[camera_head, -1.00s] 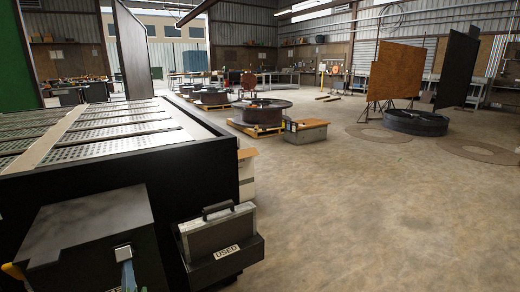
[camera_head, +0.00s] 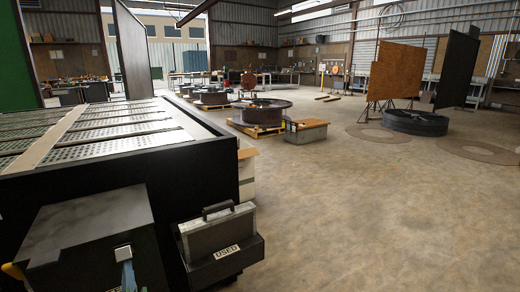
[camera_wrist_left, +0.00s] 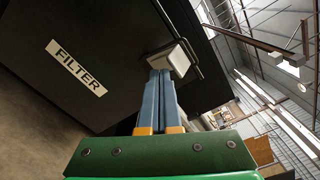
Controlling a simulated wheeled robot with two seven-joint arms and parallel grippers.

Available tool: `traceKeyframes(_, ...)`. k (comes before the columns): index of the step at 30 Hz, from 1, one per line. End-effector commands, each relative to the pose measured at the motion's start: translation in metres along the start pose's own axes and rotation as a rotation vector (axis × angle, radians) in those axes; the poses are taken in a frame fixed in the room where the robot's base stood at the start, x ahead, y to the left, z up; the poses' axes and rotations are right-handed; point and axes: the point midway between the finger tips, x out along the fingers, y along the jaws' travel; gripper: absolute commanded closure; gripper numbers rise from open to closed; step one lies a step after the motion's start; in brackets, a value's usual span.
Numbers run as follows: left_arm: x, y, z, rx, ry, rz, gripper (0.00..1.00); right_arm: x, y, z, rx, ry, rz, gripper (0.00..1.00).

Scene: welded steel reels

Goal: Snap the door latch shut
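The dark filter box (camera_head: 85,215) is at the lower left in the head view. Its dark door face, with a white FILTER label (camera_wrist_left: 76,67), fills the upper left of the left wrist view. A small pale latch block (camera_head: 123,253) sits on the box; it also shows in the left wrist view (camera_wrist_left: 182,61), beside a thin bent metal bar. My left gripper (camera_wrist_left: 160,74) has its two blue fingers side by side, shut, with the tips at the latch block. The fingertips partly overlap the block, so contact is not certain. My right gripper is in no view.
A black bin marked USED (camera_head: 227,262) holds a grey panel with a handle (camera_head: 215,230), just right of the filter box. A large table with perforated panels (camera_head: 95,130) stands behind. The concrete floor (camera_head: 370,220) to the right is clear.

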Motion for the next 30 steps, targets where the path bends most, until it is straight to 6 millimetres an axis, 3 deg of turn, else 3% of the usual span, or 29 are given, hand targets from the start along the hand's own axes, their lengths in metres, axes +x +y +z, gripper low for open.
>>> traceKeyframes(30, 0.008, -0.011, 0.006, 0.0, 0.0, 0.0, 1.0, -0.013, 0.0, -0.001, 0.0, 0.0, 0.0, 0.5)
